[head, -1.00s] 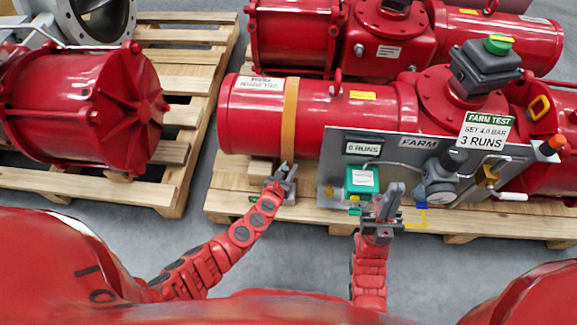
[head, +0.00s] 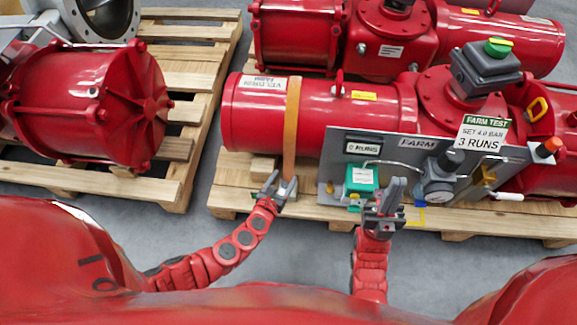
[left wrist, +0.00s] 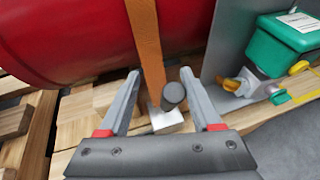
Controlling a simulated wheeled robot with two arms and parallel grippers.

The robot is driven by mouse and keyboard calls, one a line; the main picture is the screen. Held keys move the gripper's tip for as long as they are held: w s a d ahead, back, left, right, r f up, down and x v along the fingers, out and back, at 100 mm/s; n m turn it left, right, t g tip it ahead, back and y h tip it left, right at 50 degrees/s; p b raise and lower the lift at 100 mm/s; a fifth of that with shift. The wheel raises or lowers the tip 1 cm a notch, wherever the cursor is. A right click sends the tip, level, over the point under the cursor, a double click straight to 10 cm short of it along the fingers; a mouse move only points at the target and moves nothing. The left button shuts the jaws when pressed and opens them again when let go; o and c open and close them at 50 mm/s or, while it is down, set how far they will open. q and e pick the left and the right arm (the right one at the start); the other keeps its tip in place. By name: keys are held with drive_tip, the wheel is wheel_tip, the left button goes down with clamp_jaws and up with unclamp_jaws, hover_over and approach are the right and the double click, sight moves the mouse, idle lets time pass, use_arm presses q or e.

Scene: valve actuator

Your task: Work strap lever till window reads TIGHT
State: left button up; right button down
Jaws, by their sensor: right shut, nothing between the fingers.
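An orange strap (head: 291,130) runs down over the left end of the red cylinder (head: 240,115). In the left wrist view the strap (left wrist: 146,40) meets a pale metal fitting (left wrist: 166,121). A dark round-ended lever handle (left wrist: 173,95) stands at the fitting. My left gripper (head: 281,180) is open; in the left wrist view its fingers (left wrist: 160,74) lie either side of the handle with gaps showing. Whether the handle is at fingertip depth is unclear. I cannot make out a window reading. My right gripper (head: 392,186) is shut and empty, in front of the panel.
A grey panel (head: 340,142) with a green box (head: 362,178), a gauge (head: 438,190) and a "FARM TEST" sign (head: 482,133) stands right of the strap. A wooden pallet (head: 232,190) lies beneath. Another pallet with a red drum (head: 85,105) is at left. Grey floor is clear between.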

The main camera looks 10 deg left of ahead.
use_arm(q)
drive_tip(key=p+v, duration=0.1)
drive_tip(key=v, duration=0.8)
drive_tip(key=shift+s+a, duration=0.15)
drive_tip(key=shift+s, duration=0.25)
drive_tip(key=shift+r, duration=0.1)
